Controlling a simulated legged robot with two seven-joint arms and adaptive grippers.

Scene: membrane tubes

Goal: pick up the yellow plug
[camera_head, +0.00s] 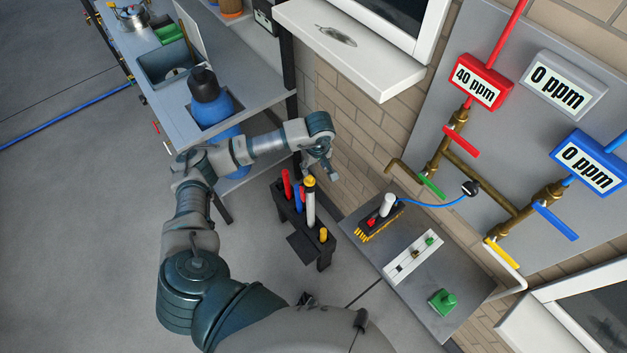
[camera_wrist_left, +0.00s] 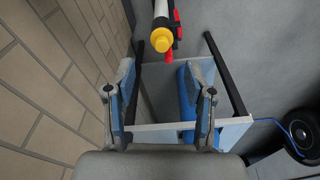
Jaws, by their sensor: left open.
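A small yellow plug (camera_head: 323,234) sits at the near end of a black rack (camera_head: 290,214). A white tube (camera_head: 310,208) stands upright in the same rack with a second yellow piece (camera_head: 309,181) on its top; I cannot tell for sure which is the task's plug. In the left wrist view a yellow end (camera_wrist_left: 161,40) on a white tube shows at top centre, beyond the fingertips. My left gripper (camera_head: 328,168) is above and beside the rack, near the brick wall. Its jaws (camera_wrist_left: 160,68) are open and empty. My right gripper is not in view.
Red (camera_head: 287,183) and blue (camera_head: 299,197) tubes stand in the rack beside the white one. A grey bench (camera_head: 400,255) on the right holds a brush-like block, a white strip and a green piece (camera_head: 442,301). A workbench with a blue bottle (camera_head: 208,103) is behind my arm.

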